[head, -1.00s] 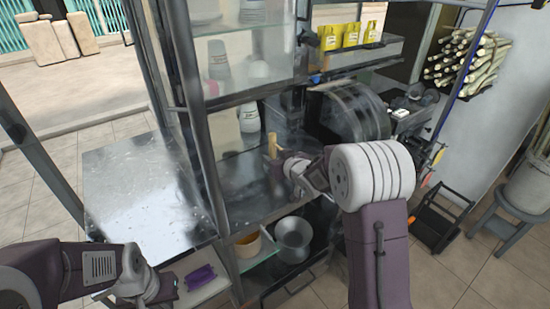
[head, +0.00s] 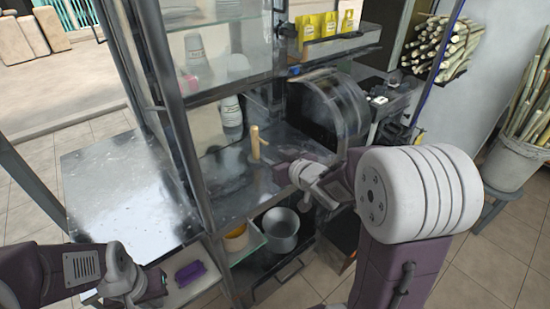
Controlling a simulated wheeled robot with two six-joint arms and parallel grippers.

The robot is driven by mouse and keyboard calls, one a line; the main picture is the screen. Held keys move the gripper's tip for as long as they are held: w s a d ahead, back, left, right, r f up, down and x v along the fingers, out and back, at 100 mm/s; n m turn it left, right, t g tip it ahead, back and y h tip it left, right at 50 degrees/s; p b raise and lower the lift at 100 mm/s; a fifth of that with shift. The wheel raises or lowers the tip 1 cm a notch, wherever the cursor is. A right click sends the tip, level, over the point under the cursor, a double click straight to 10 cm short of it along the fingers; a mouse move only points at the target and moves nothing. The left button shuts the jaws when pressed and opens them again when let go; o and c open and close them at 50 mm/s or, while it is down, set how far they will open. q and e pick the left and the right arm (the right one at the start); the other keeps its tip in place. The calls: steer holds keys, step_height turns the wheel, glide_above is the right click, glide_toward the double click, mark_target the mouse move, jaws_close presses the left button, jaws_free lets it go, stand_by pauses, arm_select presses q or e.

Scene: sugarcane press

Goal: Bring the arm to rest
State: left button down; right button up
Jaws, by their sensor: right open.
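My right arm reaches in from the right over the metal counter (head: 225,195) of the press stand. My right gripper (head: 268,163) is open and points left, low over the counter. An upright wooden-handled piece (head: 255,143) stands just beyond its fingertips; the gripper looks empty, and a gap to the piece is hard to judge. My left gripper (head: 158,283) is at the lower left, beside a purple object (head: 190,273) on a pale shelf. Its fingers are too small and dark to read.
The clear-covered press drum (head: 335,105) stands behind my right wrist. Stacked cups (head: 231,115) stand behind glass. A metal pot (head: 283,228) and a yellowish bowl (head: 237,238) sit below the counter. A bare metal side table (head: 125,190) is at left.

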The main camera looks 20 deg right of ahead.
steer(key=s+a+f+m+g+h+p, duration=0.1)
steer(key=s+f+g, duration=0.5)
steer(key=s, duration=0.5)
steer(key=s+f+m+g+h+p, duration=0.1)
steer(key=s+f+g, duration=0.5)
steer(key=s, duration=0.5)
steer(key=shift+s+a+f, duration=0.2)
steer(key=shift+a+f, duration=0.15)
steer(key=shift+f, duration=0.2)
